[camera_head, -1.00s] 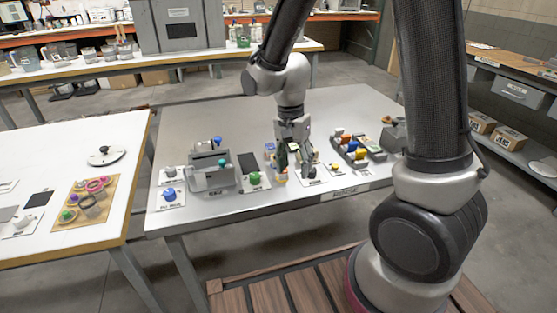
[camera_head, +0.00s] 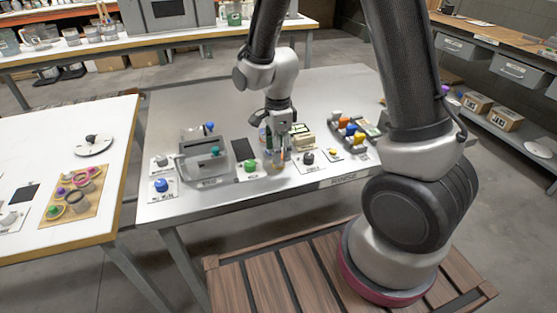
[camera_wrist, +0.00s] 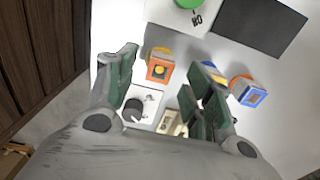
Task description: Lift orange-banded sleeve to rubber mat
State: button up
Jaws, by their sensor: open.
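In the head view my gripper (camera_head: 279,146) points down over the grey table, and the sleeve is hard to make out there. The dark rubber mat (camera_wrist: 262,25) lies flat at the wrist view's upper right, apart from the sleeve.
A blue-rimmed box with orange sides (camera_wrist: 249,92) stands close beside my right-hand finger. A green knob (camera_head: 250,166) sits on a white card near the mat. A grey rack (camera_head: 205,160) stands to the left, and a tray of coloured bottles (camera_head: 352,133) to the right.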

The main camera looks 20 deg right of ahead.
notch_tip(320, 180, down, 3)
jog(key=shift+d+f, duration=0.1)
jog(key=shift+f, duration=0.05)
jog(key=c, duration=0.9)
jog(key=shift+o, duration=0.2)
